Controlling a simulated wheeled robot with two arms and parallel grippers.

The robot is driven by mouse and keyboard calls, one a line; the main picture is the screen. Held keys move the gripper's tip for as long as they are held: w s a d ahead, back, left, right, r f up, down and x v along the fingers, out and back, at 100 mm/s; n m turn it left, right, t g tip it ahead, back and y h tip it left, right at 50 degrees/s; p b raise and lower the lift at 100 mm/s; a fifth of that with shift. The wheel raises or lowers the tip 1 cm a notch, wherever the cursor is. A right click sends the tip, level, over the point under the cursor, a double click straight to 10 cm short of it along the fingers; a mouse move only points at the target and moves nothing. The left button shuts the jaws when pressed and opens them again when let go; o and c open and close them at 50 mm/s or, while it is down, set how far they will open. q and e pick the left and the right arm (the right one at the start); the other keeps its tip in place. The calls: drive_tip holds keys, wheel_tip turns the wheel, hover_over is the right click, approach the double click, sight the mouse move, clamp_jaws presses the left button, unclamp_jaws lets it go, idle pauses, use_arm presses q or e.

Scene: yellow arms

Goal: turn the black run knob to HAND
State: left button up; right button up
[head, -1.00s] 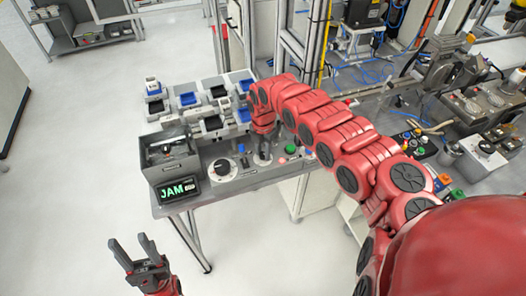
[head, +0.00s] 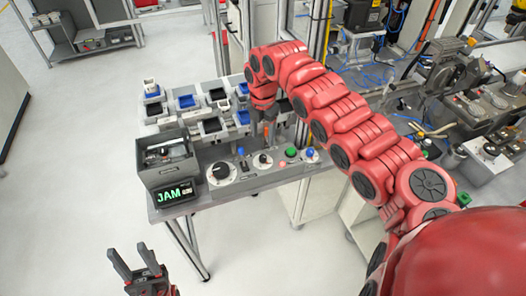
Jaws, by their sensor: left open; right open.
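A black knob (head: 221,170) sits on a round white dial at the left of the control panel; the pointing of its mark is too small to read. A smaller dark knob (head: 263,160) on a light plate stands further right on the panel. I cannot tell from labels which one is the run knob. My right gripper (head: 263,132) points down, open, over the panel's back edge, just behind the smaller knob in the picture and seemingly apart from it. My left gripper (head: 138,266) is open and empty, low in front of the table, over the floor.
A display reading JAM (head: 174,194) and a grey open box (head: 166,160) stand left of the dial. A blue-topped switch (head: 241,154), a green button (head: 291,152) and a blue knob (head: 310,154) share the panel. Small bins (head: 188,103) stand behind.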

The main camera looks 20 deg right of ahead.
wheel_tip(320, 180, up, 8)
drive_tip(key=b, duration=0.1)
drive_tip(key=shift+b, duration=0.3)
drive_tip(key=shift+f, duration=0.15)
